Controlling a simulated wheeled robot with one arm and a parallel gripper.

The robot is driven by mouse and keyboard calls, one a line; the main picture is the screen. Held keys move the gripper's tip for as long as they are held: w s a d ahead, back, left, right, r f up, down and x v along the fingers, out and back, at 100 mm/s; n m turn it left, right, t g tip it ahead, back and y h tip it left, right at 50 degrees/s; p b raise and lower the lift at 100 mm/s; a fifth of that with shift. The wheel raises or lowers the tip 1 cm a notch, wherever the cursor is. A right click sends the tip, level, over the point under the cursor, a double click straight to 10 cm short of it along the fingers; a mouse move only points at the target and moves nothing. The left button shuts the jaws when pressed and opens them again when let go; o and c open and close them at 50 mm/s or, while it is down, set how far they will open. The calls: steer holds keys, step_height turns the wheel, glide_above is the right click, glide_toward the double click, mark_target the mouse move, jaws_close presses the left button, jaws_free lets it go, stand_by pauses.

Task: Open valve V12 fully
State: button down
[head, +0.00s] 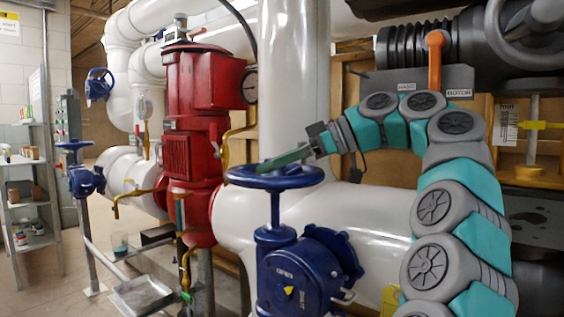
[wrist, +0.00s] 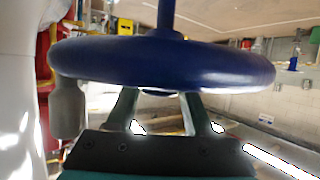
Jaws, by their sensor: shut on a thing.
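A blue handwheel (head: 270,181) lies level on top of a blue valve body (head: 296,283) in front of a white pipe, near the middle of the head view. The body carries lettering that looks like OPEN; I cannot read a V12 label. My gripper (head: 268,166) reaches in from the right, its green fingers over the wheel's far side. It is shut on the wheel's rim. In the wrist view the wheel (wrist: 160,62) spans the picture, with the two fingers (wrist: 158,108) running up to its rim. The fingertips are hidden behind the rim.
A red pump (head: 192,125) with a gauge stands left of the wheel. Another blue-wheeled valve (head: 84,180) is farther left, and a small blue wheel (head: 98,85) is higher up. Shelving (head: 30,200) stands at far left. An orange-handled lever (head: 435,58) is above my arm.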

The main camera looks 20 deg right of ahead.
steer(key=shift+r, duration=0.25)
steer(key=c, duration=0.7)
jaws_free()
steer(key=o, duration=0.4)
steer(key=shift+f, duration=0.15)
steer(key=shift+r, duration=0.6)
steer(key=shift+r, duration=0.15)
steer(key=shift+w+d+r, duration=0.1)
steer(key=shift+r, duration=0.75)
steer(key=shift+r, duration=0.1)
